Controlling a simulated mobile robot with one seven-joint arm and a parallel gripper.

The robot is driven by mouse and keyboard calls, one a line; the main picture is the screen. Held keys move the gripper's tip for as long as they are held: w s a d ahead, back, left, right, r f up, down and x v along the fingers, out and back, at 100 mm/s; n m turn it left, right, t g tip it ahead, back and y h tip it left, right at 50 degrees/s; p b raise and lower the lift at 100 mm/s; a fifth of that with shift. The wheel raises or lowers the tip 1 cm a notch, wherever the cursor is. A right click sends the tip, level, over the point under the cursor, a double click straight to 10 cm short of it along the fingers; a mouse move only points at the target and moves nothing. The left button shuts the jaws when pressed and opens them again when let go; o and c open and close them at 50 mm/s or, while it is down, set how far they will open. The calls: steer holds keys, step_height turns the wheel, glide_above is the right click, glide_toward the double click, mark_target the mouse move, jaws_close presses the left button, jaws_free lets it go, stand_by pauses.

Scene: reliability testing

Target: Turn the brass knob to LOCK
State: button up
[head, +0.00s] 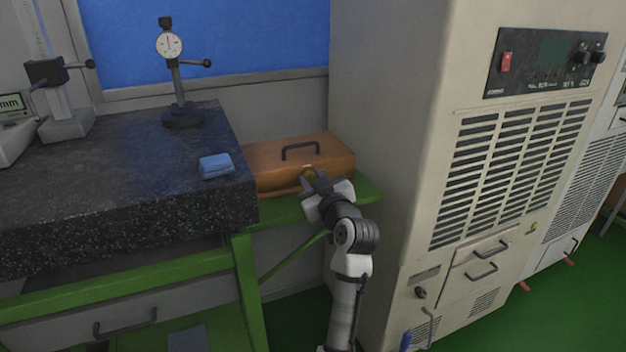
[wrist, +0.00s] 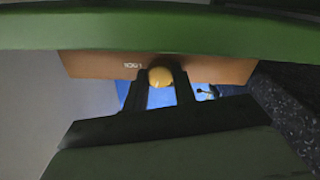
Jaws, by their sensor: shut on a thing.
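The brass knob (wrist: 161,76) is a round yellow knob on the front face of a wooden case (head: 275,158) with a dark top handle. In the wrist view, my gripper (wrist: 161,84) has one dark finger on each side of the knob and is shut on it. Small white lettering, LOCK, shows upside down on the case (wrist: 97,68) beside the knob. In the head view, my gripper (head: 308,180) is at the case's front, and the knob is small between the fingertips. I cannot tell which way the knob points.
The case sits on a green bench frame (head: 368,190), between a dark granite slab (head: 110,190) on the left and a tall beige cabinet (head: 385,120) on the right. A blue cloth (head: 215,165) and a dial gauge stand (head: 183,115) are on the slab. A green beam (wrist: 160,30) crosses the wrist view.

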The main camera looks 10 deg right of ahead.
steer(key=m+p, duration=0.1)
steer(key=m, duration=0.2)
steer(key=shift+m, duration=0.4)
steer(key=m+p, duration=0.1)
steer(key=m, duration=0.2)
steer(key=shift+r+m+p, duration=0.1)
steer(key=shift+m+p, duration=0.2)
steer(key=m+p, duration=0.1)
steer(key=m, duration=0.2)
steer(key=shift+m+p, duration=0.3)
steer(key=shift+p, duration=0.1)
steer(key=shift+d+m+p, duration=0.1)
steer(key=shift+m+p, duration=0.75)
steer(key=shift+m, duration=0.75)
steer(key=o, duration=1)
steer(key=s+d+b, duration=0.2)
steer(key=s+b, duration=0.1)
steer(key=s, duration=1)
steer(key=shift+s+d+b, duration=0.25)
steer(key=shift+d+b, duration=0.1)
